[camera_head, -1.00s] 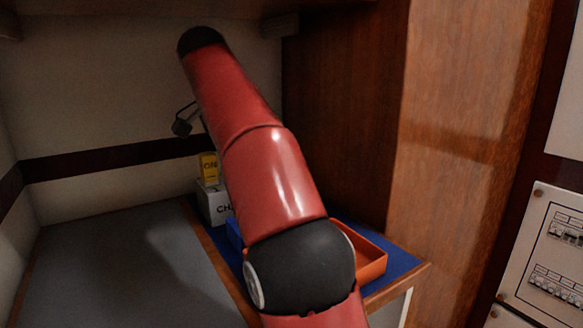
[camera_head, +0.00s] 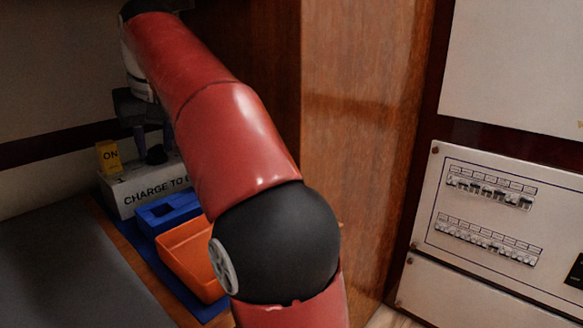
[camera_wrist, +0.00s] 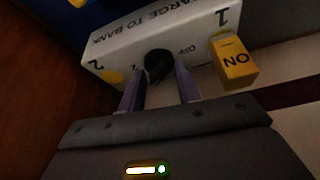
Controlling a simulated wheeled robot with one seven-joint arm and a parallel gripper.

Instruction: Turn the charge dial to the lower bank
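The black charge dial (camera_wrist: 158,64) is on top of a white box (camera_wrist: 120,47) lettered CHARGE TO BANK, with the marks 1, 2 and OFF around it. A yellow ON block (camera_wrist: 235,62) stands at the box's 1 end. My gripper (camera_wrist: 159,80) is open, its two fingers apart, with the dial just beyond and between the tips. I cannot tell whether they touch it. In the head view, my gripper (camera_head: 150,133) is over the white box (camera_head: 140,192), close above the dial (camera_head: 156,155). The ON block (camera_head: 109,156) is at the left.
A blue tray (camera_head: 165,212) and an orange tray (camera_head: 188,262) stand in front of the box on a blue mat. A panel with breaker rows (camera_head: 490,215) is on the wall at right. A wooden partition (camera_head: 360,130) stands between. The grey surface (camera_head: 70,275) at left is clear.

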